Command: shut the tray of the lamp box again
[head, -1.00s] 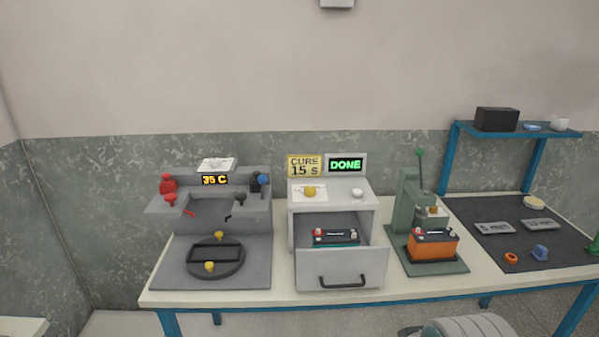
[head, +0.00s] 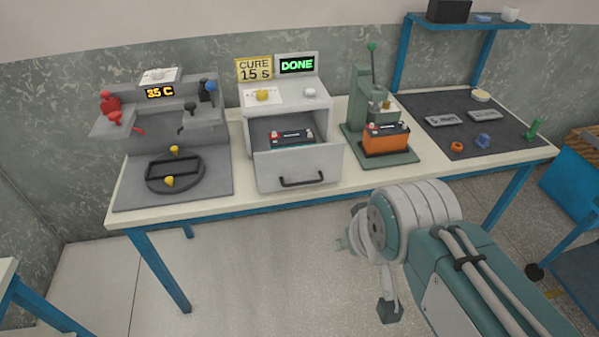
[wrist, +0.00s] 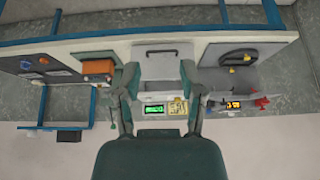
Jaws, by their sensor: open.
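The lamp box (head: 318,105) is a pale grey cabinet on the bench, with a lit green DONE sign (head: 297,65) on top. Its tray (head: 299,167) is pulled out toward me, its front panel carrying a dark handle (head: 302,180). A battery with a dark top and a red terminal (head: 292,136) sits inside the tray; its lower part is hidden by the panel. My gripper (wrist: 159,70) is open and empty in the upside-down wrist view. Its fingers frame the tray front (wrist: 160,64) from a distance, apart from it.
Left of the box stands a grey station with a 35 C display (head: 160,92) and a round fixture (head: 188,172). Right of it a green press (head: 360,100) holds an orange battery (head: 386,140). A dark mat (head: 470,135) lies farther right.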

